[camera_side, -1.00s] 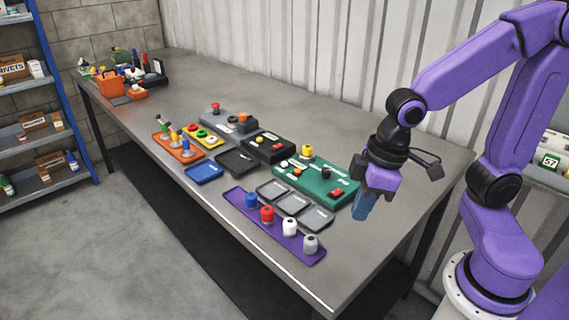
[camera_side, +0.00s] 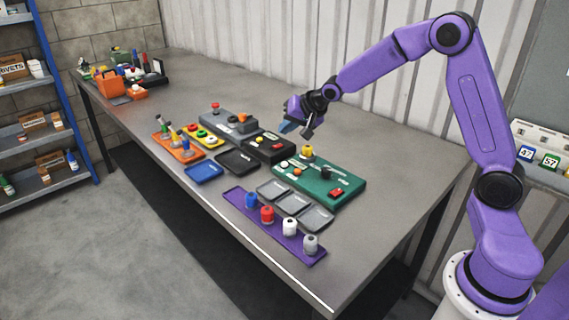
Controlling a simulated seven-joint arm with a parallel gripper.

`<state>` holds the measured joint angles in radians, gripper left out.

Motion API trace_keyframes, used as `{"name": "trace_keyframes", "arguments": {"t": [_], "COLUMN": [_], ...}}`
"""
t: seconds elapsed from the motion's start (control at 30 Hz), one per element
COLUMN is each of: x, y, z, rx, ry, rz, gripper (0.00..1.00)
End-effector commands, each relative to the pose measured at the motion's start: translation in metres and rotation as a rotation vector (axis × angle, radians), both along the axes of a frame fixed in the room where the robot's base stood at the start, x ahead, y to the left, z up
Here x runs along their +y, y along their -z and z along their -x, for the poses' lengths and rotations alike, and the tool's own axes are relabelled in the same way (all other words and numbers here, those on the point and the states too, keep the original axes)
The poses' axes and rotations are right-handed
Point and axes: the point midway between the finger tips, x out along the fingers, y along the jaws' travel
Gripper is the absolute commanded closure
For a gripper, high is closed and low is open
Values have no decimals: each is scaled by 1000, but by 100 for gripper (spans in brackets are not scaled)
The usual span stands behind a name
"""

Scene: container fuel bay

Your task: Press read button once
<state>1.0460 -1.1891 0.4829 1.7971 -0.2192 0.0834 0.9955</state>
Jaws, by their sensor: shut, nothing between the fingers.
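A grey box (camera_side: 208,122) to the left has a red button (camera_side: 215,106). The labels are too small to read, so I cannot tell which button is the read button.
A purple rack (camera_side: 240,204) with blue, red, white and grey capped pieces lies at the front edge. Grey trays (camera_side: 291,203), a black tray (camera_side: 236,162) and a blue tray (camera_side: 203,172) are nearby. An orange box (camera_side: 112,88) stands far left. The back right table is clear.

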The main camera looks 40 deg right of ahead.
Motion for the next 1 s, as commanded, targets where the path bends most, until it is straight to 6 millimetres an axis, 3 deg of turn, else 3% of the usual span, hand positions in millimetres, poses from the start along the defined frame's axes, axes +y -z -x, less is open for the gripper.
{"name": "trace_keyframes", "arguments": {"t": [0.2, 0.63, 1.0], "x": [-13, -12, -12], "y": [1, 3, 17], "z": [-9, -9, -10], "rx": [-20, -18, -17], "ry": [40, 38, 37], "rz": [-22, -21, -19], "gripper": [100, 100, 100]}}
